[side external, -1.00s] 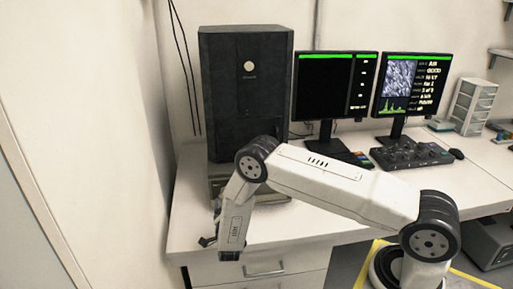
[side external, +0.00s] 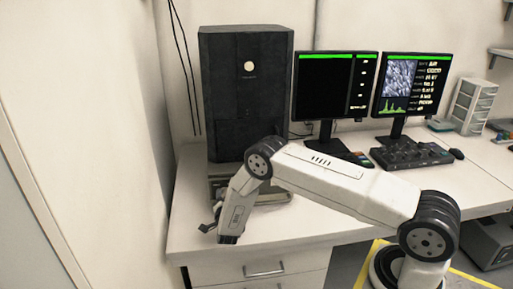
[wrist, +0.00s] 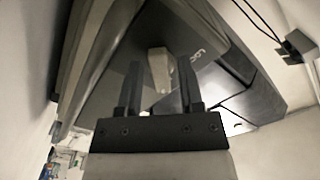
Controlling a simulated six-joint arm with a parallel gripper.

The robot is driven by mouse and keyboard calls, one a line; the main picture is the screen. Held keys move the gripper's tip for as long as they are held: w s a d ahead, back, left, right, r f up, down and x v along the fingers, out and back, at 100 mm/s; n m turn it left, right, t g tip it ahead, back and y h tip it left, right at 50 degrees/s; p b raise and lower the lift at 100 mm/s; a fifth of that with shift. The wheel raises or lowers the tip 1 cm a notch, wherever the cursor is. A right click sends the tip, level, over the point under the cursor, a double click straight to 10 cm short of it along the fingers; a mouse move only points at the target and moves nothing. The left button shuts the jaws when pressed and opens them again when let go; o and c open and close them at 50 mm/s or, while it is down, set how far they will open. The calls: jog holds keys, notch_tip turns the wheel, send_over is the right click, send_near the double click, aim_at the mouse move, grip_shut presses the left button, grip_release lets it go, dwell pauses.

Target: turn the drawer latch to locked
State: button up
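The drawer latch (wrist: 159,70) is a small pale grey block on a dark grey face, seen in the wrist view. Lettering starting "LOC" (wrist: 201,52) is printed to its right. My gripper (wrist: 160,82) is open, with one dark finger on each side of the latch in the picture. A gap shows between the latch and each finger, and I see no contact. I cannot tell how deep the latch sits between the fingertips. In the side external view my gripper (side external: 207,228) is at the front of the microscope's grey base (side external: 275,196), and the latch is hidden.
The tall black microscope cabinet (side external: 245,95) stands above the grey base. Two monitors (side external: 335,85) and a control panel (side external: 411,155) are to the right. The white desk (side external: 310,225) has clear room in front of the base. A wall is close on the left.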

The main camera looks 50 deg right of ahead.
grip_shut()
jog(key=shift+n, duration=0.8)
jog(key=shift+o, duration=2.3)
grip_release()
jog(key=shift+v, duration=3.9)
